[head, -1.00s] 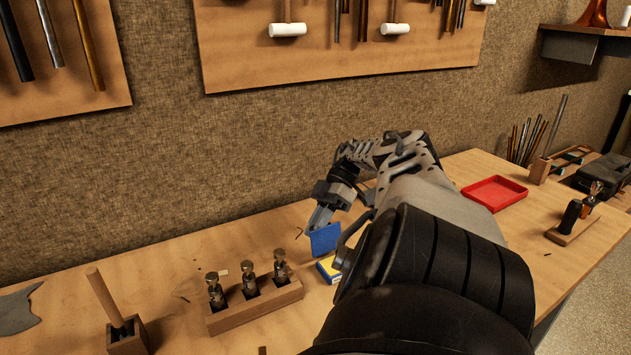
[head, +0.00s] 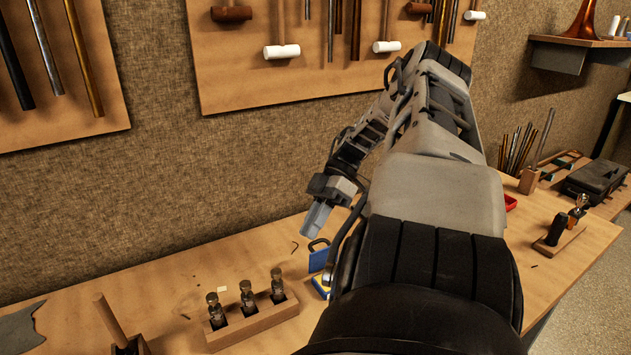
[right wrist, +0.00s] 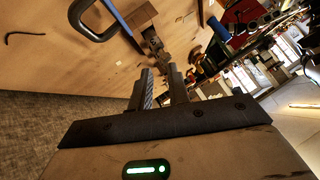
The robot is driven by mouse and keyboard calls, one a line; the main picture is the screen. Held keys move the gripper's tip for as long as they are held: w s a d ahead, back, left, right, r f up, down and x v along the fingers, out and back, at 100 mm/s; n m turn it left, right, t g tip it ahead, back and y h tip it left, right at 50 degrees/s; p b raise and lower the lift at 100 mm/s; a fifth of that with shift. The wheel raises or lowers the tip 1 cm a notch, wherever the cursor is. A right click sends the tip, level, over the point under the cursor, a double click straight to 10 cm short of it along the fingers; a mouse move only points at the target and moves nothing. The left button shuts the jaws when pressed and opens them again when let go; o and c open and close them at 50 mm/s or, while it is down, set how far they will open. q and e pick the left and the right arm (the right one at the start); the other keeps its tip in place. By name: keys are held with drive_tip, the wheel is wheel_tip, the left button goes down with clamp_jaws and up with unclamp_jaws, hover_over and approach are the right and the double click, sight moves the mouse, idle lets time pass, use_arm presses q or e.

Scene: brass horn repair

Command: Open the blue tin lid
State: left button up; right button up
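The blue tin lid (head: 319,258) stands raised, roughly upright, at the back of the small blue and yellow tin (head: 320,287). A dark loop handle tops the lid; it also shows in the right wrist view (right wrist: 84,24), with the lid's blue edge (right wrist: 122,18) beside it. My right gripper (head: 312,229) is above the lid, apart from it, pointing down. The right wrist view shows its two fingers (right wrist: 161,80) with a narrow gap and nothing between them. My right arm hides part of the tin. My left gripper is out of view.
A wooden block (head: 252,322) with several small bottles stands left of the tin. A wooden holder with a stick (head: 112,322) is farther left. A red tray (head: 510,203) is mostly hidden behind my right arm.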

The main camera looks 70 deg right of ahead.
drive_tip(key=s+a+r, duration=0.3)
drive_tip(key=a, duration=0.5)
drive_tip(key=shift+s+r, duration=0.15)
drive_tip(key=shift+r, duration=0.15)
